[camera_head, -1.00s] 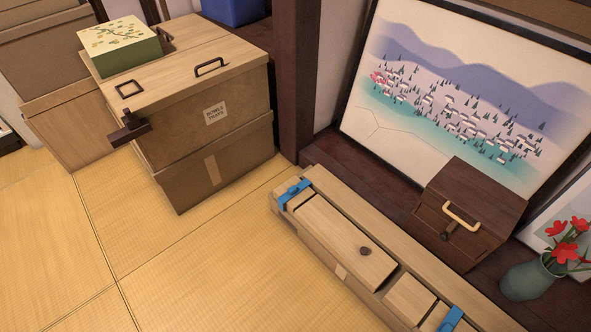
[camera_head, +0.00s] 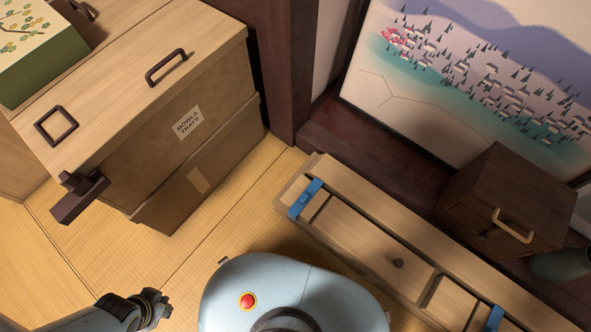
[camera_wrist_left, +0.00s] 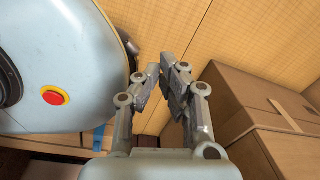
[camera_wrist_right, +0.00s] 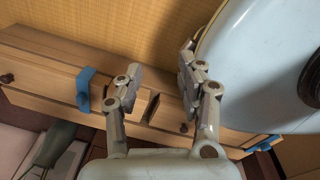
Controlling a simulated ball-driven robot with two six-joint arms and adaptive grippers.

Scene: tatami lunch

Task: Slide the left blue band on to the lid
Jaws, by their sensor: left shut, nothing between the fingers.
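The left blue band (camera_head: 306,198) wraps across the left end of the long wooden box (camera_head: 287,207). The wooden lid (camera_head: 360,240) with a dark round knob lies to its right; a dark gap shows between them. The band also shows in the right wrist view (camera_wrist_right: 265,143), partly behind my body. My left gripper (camera_wrist_left: 171,68) is shut and empty, low at the left in the head view, well away from the band. My right gripper (camera_wrist_right: 160,68) is open and empty above the box.
Stacked cartons (camera_head: 180,125) with a dark clamp-like handle (camera_head: 80,197) stand at left, near my left gripper. A dark chest (camera_head: 505,205) and a vase (camera_head: 562,264) stand behind the box. Tatami (camera_head: 215,245) is clear between cartons and box.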

